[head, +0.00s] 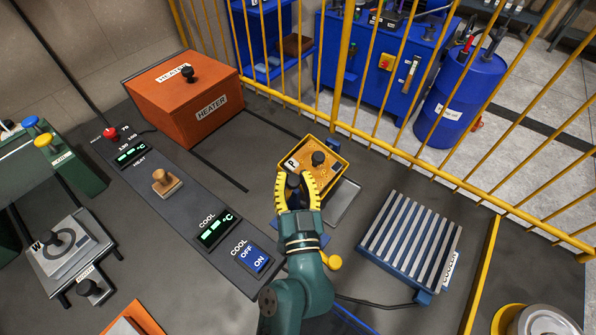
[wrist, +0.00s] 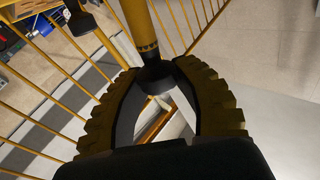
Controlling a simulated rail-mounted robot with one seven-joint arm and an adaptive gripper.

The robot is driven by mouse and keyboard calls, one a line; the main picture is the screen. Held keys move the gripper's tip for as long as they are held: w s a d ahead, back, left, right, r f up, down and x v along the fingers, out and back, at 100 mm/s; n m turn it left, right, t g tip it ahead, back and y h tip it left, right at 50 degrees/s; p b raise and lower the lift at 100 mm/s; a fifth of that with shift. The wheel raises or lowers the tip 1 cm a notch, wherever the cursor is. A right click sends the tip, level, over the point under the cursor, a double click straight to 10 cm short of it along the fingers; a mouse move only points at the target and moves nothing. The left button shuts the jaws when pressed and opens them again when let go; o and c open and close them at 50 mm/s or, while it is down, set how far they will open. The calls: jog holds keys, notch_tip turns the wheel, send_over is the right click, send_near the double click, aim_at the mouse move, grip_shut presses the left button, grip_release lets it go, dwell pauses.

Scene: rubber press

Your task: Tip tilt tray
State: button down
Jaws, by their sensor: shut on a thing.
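The tilt tray, a yellow tray (head: 333,157) with a black knob and a white label, sits tilted in the middle of the bench in the head view. My gripper (head: 296,184) is at its near left edge, with its yellow ribbed fingers closed around a dark grip there. In the wrist view, my gripper (wrist: 165,80) has its fingers on both sides of a yellow bar (wrist: 141,28) with a black end piece (wrist: 155,76). I cannot tell exactly how this bar joins the tray. A grey metal plate (head: 343,204) shows beside the tray, partly hidden.
An orange heater box (head: 187,98) stands at the back left. A control panel (head: 190,212) with heat and cool displays runs along the left. A slatted cooler (head: 410,244) lies at the right. A yellow fence (head: 410,150) bounds the bench at the back and right.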

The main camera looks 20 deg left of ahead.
jog(key=shift+f, duration=0.1)
jog(key=c, duration=0.7)
grip_release()
notch_tip(320, 180, up, 10)
jog(key=shift+r, duration=0.1)
jog(key=shift+c, duration=0.3)
